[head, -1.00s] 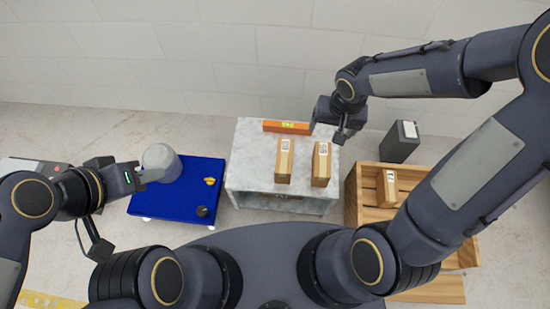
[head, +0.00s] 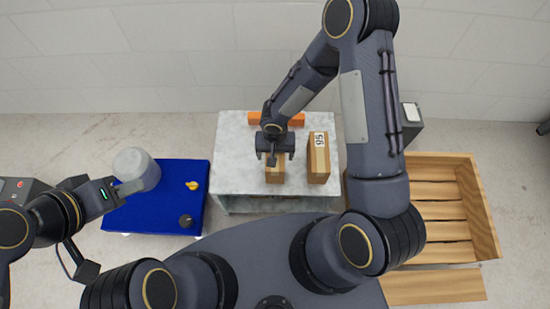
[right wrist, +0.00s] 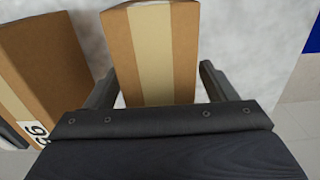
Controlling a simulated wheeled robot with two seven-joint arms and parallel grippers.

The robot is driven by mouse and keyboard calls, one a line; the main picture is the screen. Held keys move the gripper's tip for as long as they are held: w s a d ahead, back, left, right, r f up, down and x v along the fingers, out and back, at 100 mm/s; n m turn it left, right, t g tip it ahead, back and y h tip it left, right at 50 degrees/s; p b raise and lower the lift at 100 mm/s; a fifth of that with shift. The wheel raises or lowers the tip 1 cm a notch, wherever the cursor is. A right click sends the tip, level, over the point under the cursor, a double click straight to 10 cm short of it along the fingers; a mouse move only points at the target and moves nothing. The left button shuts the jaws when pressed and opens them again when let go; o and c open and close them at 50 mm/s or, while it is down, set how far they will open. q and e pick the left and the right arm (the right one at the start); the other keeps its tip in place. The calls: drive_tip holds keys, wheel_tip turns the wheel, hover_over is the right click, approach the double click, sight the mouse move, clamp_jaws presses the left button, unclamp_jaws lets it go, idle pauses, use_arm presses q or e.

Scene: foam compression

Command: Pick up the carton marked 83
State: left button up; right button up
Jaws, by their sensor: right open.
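Two brown cartons stand on the grey marbled table. The left carton (head: 275,174) is partly covered by my right gripper (head: 273,156), and its label is hidden. The right carton (head: 318,160) carries a white label that seems to read 95. I see no 83 on any visible label. In the right wrist view, my right gripper (right wrist: 160,88) is open, with a finger on each side of a carton with a pale tape strip (right wrist: 152,50). The labelled carton (right wrist: 42,70) stands to its left. My left gripper (head: 128,188) is beside a grey cylinder; its jaws are unclear.
The marbled table (head: 230,150) has an orange bar (head: 275,119) at its back. A wooden crate (head: 470,200) stands at right. My right arm hides part of it.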

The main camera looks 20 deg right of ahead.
drive_tip(key=shift+f, duration=0.85)
drive_tip(key=shift+c, duration=0.2)
drive_tip(key=c, duration=1.4)
drive_tip(key=shift+r, duration=0.25)
